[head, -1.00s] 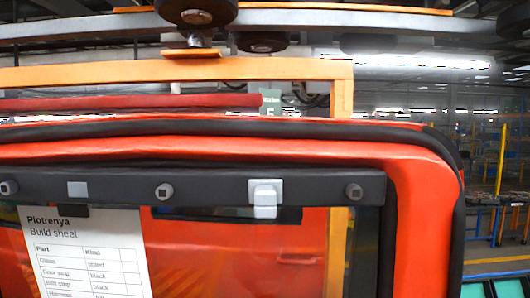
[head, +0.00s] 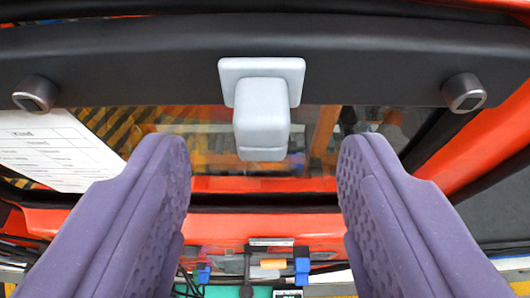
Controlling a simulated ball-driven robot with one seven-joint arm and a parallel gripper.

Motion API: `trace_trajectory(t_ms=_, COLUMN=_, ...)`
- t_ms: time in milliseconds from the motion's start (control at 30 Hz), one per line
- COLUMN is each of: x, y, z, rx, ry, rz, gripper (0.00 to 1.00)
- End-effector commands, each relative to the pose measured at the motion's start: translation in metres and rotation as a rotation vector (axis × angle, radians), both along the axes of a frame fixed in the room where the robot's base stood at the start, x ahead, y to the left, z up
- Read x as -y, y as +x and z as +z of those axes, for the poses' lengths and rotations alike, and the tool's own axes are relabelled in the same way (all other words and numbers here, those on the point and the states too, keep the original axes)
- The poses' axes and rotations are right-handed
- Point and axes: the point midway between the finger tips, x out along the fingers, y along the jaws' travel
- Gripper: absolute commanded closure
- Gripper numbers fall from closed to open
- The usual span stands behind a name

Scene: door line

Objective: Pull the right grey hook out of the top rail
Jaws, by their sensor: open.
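The right grey hook (head: 262,105) is a light grey block on a square plate, set in the dark top rail (head: 150,60) near the middle of the head view. My gripper (head: 264,165) is open, with one purple padded finger low on each side of the hook. The fingers are apart from the hook, and nothing is between their tips except the view of the hook and the window behind. The left hook is out of view.
Dark round-headed bolts sit in the rail left (head: 35,93) and right (head: 464,92) of the hook. A white build sheet (head: 55,150) hangs at the left. The orange-red door frame (head: 490,140) runs down at the right. Small items on a teal surface show below.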

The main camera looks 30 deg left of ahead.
Motion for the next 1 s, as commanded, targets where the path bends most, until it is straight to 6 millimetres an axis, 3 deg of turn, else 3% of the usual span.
trace_trajectory(t_ms=233, x=-0.016, y=0.027, z=-0.012, rx=-0.002, ry=0.001, rz=-0.001, gripper=0.45)
trace_trajectory(t_ms=567, x=-0.019, y=0.032, z=-0.016, rx=0.0, ry=0.001, rz=0.0, gripper=0.45)
trace_trajectory(t_ms=767, x=-0.019, y=0.032, z=-0.016, rx=0.0, ry=0.001, rz=0.0, gripper=0.86)
trace_trajectory(t_ms=867, x=-0.019, y=0.032, z=-0.016, rx=0.0, ry=0.001, rz=0.0, gripper=0.87)
trace_trajectory(t_ms=900, x=-0.019, y=0.032, z=-0.015, rx=0.0, ry=0.001, rz=0.0, gripper=0.66)
trace_trajectory(t_ms=1000, x=-0.019, y=0.032, z=-0.015, rx=0.0, ry=0.001, rz=0.0, gripper=0.89)
